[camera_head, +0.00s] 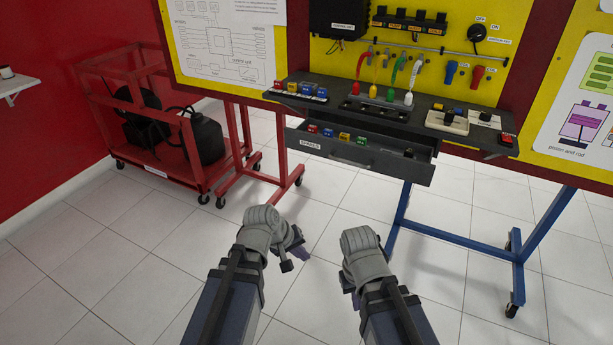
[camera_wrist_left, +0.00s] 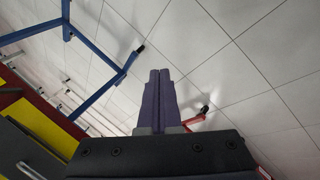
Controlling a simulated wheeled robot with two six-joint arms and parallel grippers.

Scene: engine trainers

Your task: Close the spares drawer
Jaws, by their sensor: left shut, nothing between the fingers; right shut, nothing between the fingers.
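The spares drawer (camera_head: 358,152) is a dark grey drawer under the bench shelf, labelled "SPARES" at its left front. It stands pulled out, and several small coloured parts (camera_head: 335,133) lie inside it. My left gripper (camera_head: 295,258) is below and in front of the drawer, apart from it. In the left wrist view the left gripper's fingers (camera_wrist_left: 160,98) are together with nothing between them, over the floor. My right arm reaches in beside the left one, below the drawer. The right gripper's fingers are hidden behind its wrist.
The bench shelf (camera_head: 320,105) above the drawer holds coloured leads, blocks and switches. Blue stand legs (camera_head: 455,238) on casters are at the right. A red trolley (camera_head: 150,170) with black containers stands at the left. The tiled floor in front is clear.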

